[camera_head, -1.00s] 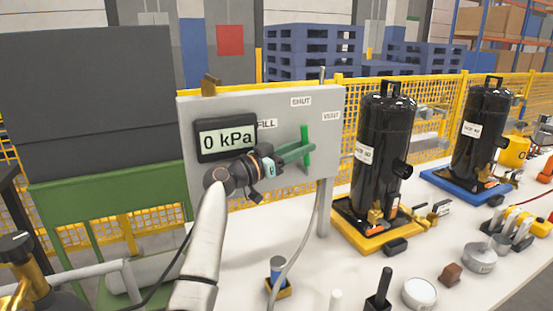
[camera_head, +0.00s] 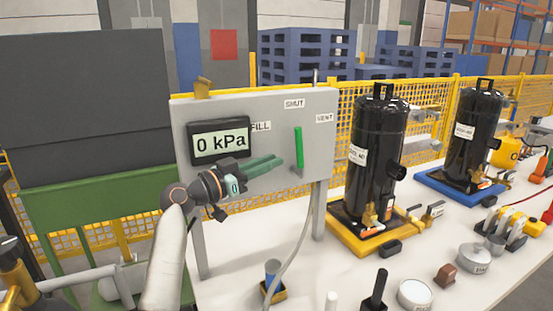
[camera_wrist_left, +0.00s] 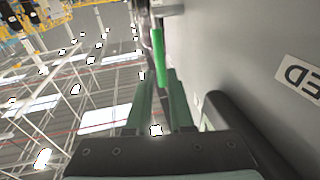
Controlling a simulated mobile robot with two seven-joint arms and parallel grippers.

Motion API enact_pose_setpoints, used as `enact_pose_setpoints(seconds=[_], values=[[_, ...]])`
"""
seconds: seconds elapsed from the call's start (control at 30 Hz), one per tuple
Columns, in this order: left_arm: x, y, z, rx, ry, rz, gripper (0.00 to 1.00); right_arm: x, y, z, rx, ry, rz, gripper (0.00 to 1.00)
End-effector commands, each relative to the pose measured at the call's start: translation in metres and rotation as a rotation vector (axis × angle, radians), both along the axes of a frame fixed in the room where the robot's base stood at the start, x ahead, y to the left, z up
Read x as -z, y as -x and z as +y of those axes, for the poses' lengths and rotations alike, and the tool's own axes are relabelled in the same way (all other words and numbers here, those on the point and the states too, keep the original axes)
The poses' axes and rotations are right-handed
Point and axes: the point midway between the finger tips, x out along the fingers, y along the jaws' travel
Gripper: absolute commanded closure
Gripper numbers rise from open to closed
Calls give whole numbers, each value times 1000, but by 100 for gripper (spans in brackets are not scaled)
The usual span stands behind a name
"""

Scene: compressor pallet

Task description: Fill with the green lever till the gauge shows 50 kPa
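The green lever (camera_head: 299,148) stands upright on the grey panel (camera_head: 255,105), below the SHUT label, with FILL to its left and VENT to its right. The gauge (camera_head: 219,141) on the panel reads 0 kPa. In the left wrist view my left gripper (camera_wrist_left: 160,80) shows two green fingers with a gap and nothing held. The lever (camera_wrist_left: 159,57) shows just beyond the fingertips there. My right gripper is not in view.
Black compressors on a yellow tray (camera_head: 352,240) and a blue tray (camera_head: 455,190) stand right of the panel. Several small parts lie along the table's front.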

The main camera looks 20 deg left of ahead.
Motion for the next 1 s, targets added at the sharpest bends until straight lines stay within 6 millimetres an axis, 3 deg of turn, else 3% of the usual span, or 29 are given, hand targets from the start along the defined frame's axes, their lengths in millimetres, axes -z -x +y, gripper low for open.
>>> enact_pose_setpoints(seconds=[0.17, 0.37, 0.63, 0.8, 1.0], values=[[11, -11, -13, -93, -227, 36, 100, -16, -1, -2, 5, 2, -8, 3], [24, -21, -26, -269, -650, 10, 100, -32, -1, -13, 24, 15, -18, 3], [7, -10, -55, -456, -1168, -223, 100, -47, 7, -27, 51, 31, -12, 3], [-5, 4, -80, -512, -1359, -388, 100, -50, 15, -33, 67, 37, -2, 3], [-9, 12, -94, -533, -1440, -473, 100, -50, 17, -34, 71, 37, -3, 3]])
